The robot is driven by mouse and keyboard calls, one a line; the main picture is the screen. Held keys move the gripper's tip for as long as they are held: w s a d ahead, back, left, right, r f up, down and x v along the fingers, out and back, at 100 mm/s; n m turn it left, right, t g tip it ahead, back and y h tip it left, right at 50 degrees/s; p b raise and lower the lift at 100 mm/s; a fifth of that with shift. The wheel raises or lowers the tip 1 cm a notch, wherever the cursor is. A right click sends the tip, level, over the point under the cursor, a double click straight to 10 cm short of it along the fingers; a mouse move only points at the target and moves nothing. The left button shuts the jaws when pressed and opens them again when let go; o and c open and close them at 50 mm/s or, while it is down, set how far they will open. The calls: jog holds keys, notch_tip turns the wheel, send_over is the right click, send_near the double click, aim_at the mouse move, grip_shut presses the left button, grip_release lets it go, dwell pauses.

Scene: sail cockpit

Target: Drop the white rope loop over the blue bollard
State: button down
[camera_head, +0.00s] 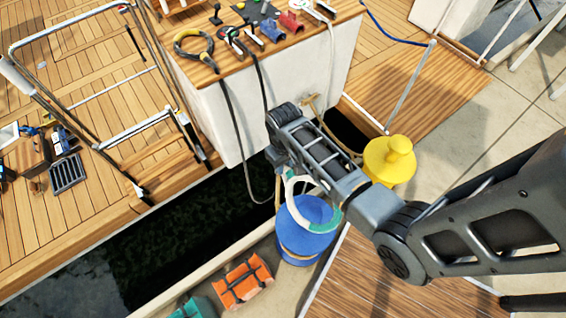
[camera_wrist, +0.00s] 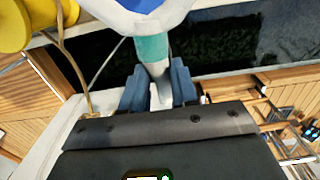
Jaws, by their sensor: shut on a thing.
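The blue bollard (camera_head: 303,245) stands upright on the pale quay edge in the head view, below my arm. The white rope loop (camera_head: 292,188), with teal sections, overlaps the bollard's top in that view; I cannot tell whether it is around the bollard or above it. In the wrist view the loop (camera_wrist: 172,20) is at the top, with blue beyond it. My gripper (camera_wrist: 158,90) is shut on the loop's tail beside a teal band. In the head view my arm hides most of the gripper.
A yellow bollard (camera_head: 390,165) stands right of the blue one. An orange bag (camera_head: 242,283) and a teal bag (camera_head: 194,308) lie lower left. A tool-covered cabinet (camera_head: 235,110) stands behind. Dark water (camera_head: 165,245) fills the gap beside the quay.

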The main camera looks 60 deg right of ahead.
notch_tip(320, 180, down, 19)
jog(key=b, duration=1.4)
dwell(0.7)
jog(key=c, duration=0.8)
grip_release()
notch_tip(320, 180, up, 8)
jog(key=shift+f+p, duration=0.15)
jog(key=shift+p, duration=0.95)
